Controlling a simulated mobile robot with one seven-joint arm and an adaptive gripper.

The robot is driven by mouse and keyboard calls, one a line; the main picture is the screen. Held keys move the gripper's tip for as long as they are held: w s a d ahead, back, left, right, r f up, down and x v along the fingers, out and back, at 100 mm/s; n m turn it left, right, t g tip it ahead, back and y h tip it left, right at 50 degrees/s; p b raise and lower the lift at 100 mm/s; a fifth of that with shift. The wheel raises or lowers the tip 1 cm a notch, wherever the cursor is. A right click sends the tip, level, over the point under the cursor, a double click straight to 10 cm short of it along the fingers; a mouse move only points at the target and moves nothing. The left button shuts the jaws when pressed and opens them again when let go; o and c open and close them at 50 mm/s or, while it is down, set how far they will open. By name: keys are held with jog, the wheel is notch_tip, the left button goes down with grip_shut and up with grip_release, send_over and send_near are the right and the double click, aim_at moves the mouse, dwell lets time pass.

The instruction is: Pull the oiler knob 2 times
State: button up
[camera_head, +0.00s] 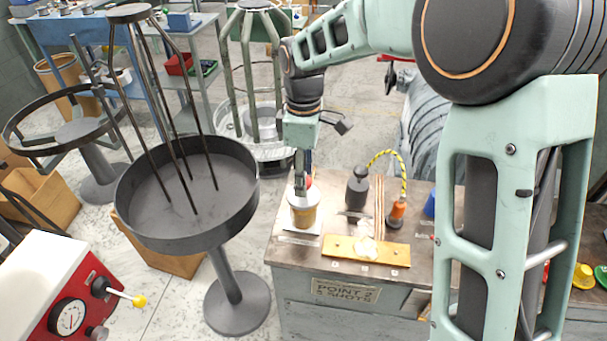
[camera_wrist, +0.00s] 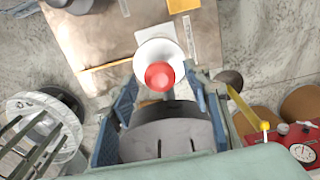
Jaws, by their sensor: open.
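The oiler (camera_head: 303,214) is a small jar with amber contents on the workbench's left end, on a white plate. Its red knob (camera_head: 310,182) is mostly hidden behind my gripper in the head view. In the wrist view the round red knob (camera_wrist: 159,75) shows from above, over a pale round body. My gripper (camera_head: 301,185) points down just above the oiler. In the wrist view my open gripper (camera_wrist: 163,82) has one blue-grey finger on each side of the knob, with gaps between. Whether the fingertips reach the knob's height I cannot tell.
The workbench (camera_head: 285,250) also holds a dark bottle (camera_head: 357,188), an orange-based item with a yellow cord (camera_head: 396,212) and a yellow plate (camera_head: 340,247). A round dark stand (camera_head: 185,243) is left of it. A red-and-white box with a yellow-tipped lever (camera_head: 140,301) is at lower left.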

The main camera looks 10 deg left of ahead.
jog(key=shift+c, duration=0.3)
grip_shut()
